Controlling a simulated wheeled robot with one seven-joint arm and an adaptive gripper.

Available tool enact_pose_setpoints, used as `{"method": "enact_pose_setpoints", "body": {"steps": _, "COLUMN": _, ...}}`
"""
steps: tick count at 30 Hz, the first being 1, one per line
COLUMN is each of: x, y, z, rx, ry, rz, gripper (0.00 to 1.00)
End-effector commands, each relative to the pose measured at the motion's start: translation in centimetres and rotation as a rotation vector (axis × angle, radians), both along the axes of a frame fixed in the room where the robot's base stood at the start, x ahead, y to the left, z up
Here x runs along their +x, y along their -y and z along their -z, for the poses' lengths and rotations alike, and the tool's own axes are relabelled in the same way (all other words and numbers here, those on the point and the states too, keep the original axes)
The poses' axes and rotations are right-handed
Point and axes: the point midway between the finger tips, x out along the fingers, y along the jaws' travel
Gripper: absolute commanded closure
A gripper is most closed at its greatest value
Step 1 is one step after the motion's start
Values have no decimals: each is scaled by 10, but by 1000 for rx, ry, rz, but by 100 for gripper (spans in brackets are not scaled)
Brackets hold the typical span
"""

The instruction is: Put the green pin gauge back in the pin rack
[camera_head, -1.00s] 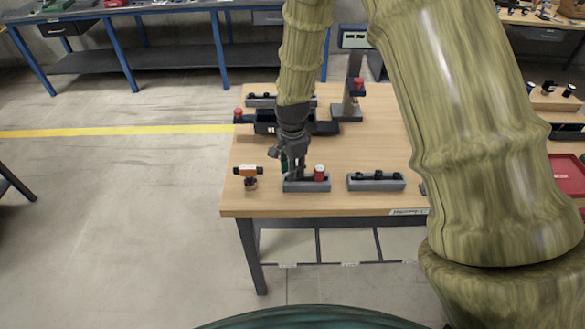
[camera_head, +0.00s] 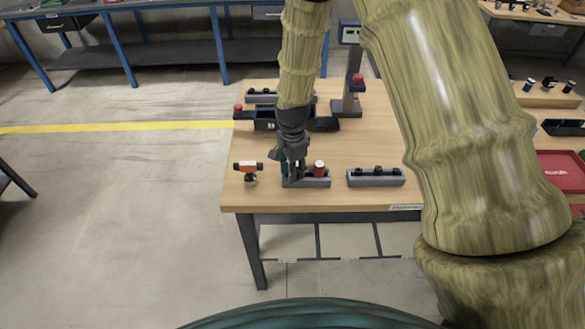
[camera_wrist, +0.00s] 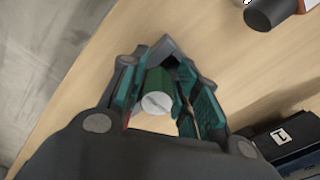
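The green pin gauge (camera_wrist: 157,84), with a pale grey end face, is between the teal-padded fingers of my gripper (camera_wrist: 158,88) in the wrist view. The pads look close against its sides. In the head view my gripper (camera_head: 291,167) points down at the left end of the grey pin rack (camera_head: 308,182). A corner of the rack also shows past the fingertips in the wrist view (camera_wrist: 171,47). The pin's lower end is hidden, so I cannot tell how deep it sits. A red pin (camera_head: 319,169) stands in the rack's right part.
An orange-and-black gauge (camera_head: 247,167) stands left of the rack. A second grey rack with dark pieces (camera_head: 376,178) is to the right. A black tray (camera_head: 265,124) and a gauge stand (camera_head: 350,97) are behind. The table's middle right is clear.

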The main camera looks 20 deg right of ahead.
Motion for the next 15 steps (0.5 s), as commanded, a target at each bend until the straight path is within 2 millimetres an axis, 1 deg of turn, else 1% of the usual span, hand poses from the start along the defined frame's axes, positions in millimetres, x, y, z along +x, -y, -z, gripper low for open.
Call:
{"method": "enact_pose_setpoints", "body": {"steps": 11, "x": 0, "y": 0, "z": -2, "rx": 0, "ry": 0, "rz": 0, "gripper": 54}}
{"method": "enact_pose_setpoints", "body": {"steps": 15, "x": 1, "y": 0, "z": -13, "rx": 0, "ry": 2, "rz": 0, "gripper": 54}}
